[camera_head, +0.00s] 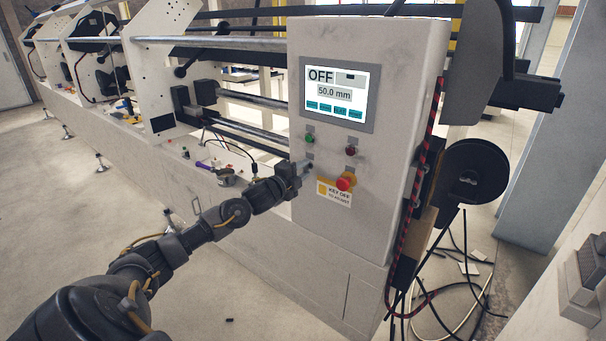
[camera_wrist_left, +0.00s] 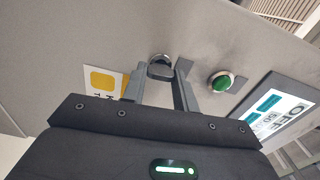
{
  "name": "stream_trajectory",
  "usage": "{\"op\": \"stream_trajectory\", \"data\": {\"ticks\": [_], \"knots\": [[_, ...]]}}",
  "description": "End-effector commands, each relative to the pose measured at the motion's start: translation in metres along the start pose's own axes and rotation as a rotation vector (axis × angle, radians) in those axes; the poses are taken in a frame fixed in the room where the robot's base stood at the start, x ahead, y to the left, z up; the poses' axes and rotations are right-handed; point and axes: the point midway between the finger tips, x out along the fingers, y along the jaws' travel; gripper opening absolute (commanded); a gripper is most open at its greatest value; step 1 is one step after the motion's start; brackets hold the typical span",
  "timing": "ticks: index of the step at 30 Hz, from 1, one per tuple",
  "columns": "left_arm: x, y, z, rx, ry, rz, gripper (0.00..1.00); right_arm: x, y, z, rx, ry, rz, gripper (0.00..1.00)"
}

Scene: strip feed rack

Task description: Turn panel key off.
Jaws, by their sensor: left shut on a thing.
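The panel key (camera_wrist_left: 160,68) is a dark grip in a round metal lock on the pale panel (camera_head: 376,190). My left gripper (camera_head: 304,168) reaches the panel from the left in the head view. In the left wrist view its two fingers (camera_wrist_left: 160,80) stand on either side of the key and are shut on it. In the head view the gripper mostly hides the key. The screen (camera_head: 340,95) reads OFF and 50.0 mm. A label (camera_head: 334,192) below the key reads KEY OFF. My right gripper is not in view.
A green button (camera_head: 309,138), a dark red button (camera_head: 351,150) and a red emergency knob (camera_head: 345,182) sit close to the key. A long machine with rails stretches to the back left. A black reel (camera_head: 468,175) and loose cables are at right.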

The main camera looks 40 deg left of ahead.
Motion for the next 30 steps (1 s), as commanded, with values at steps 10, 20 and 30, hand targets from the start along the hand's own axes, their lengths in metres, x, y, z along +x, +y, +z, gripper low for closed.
{"op": "stream_trajectory", "data": {"ticks": [10,20,30], "knots": [[-0.0001,0.0015,0.0003,0.08,-0.001,0.002,0.06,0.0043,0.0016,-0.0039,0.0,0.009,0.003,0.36],[-0.0001,0.0012,0.0003,0.084,-0.001,0.002,0.06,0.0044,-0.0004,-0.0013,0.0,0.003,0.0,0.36],[0.0,0.0007,0.0001,0.082,0.0,0.001,0.51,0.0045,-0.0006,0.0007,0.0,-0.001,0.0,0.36]]}}
